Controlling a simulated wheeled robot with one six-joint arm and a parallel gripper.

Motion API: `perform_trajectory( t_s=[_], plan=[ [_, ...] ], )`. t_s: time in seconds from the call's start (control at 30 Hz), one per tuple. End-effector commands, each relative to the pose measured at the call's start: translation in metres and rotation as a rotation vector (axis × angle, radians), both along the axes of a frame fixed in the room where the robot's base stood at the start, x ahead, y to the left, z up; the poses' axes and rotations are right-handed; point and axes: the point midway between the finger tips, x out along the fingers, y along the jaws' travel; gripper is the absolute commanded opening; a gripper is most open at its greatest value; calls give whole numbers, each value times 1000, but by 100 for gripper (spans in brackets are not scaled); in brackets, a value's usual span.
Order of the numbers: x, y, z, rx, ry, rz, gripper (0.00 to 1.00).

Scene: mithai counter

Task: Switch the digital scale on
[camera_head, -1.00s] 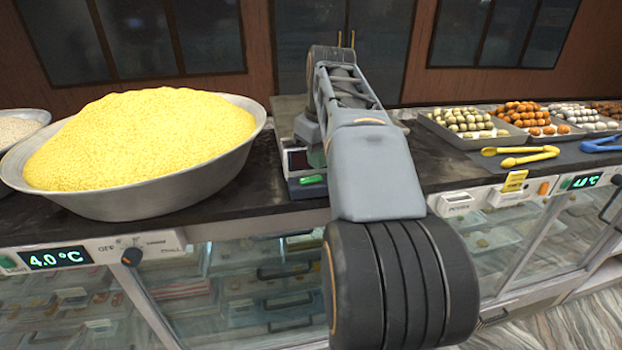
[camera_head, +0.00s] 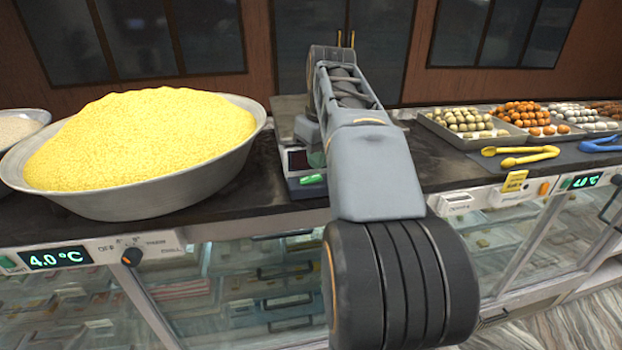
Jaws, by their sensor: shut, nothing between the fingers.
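The digital scale (camera_head: 291,187) stands on the dark counter, right of the big bowl, with its flat metal plate (camera_head: 288,104) behind. Its front carries a dark display (camera_head: 298,160), on which I can read no digits, and a green switch (camera_head: 313,179). My arm reaches over the scale and covers its right side. My gripper (camera_head: 316,156) is only partly in view, low over the scale's front just behind the green switch. It is shut and empty. Its fingertips are mostly hidden by my arm, so I cannot tell whether they touch the switch.
A wide metal bowl (camera_head: 200,190) heaped with yellow grains (camera_head: 135,135) stands close left of the scale. At right are sweet trays (camera_head: 462,142), yellow tongs (camera_head: 528,158) and blue tongs (camera_head: 600,145). Glass-fronted cases (camera_head: 250,300) with a temperature display (camera_head: 57,258) run below the counter.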

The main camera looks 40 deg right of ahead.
Motion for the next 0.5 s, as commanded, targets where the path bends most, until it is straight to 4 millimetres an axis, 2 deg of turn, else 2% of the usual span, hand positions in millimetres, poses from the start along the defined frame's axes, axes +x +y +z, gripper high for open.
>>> perform_trajectory(
  t_s=[0.5],
  plan=[
    [0, 0, -6, 0, 0, 0, 0]
  ],
)
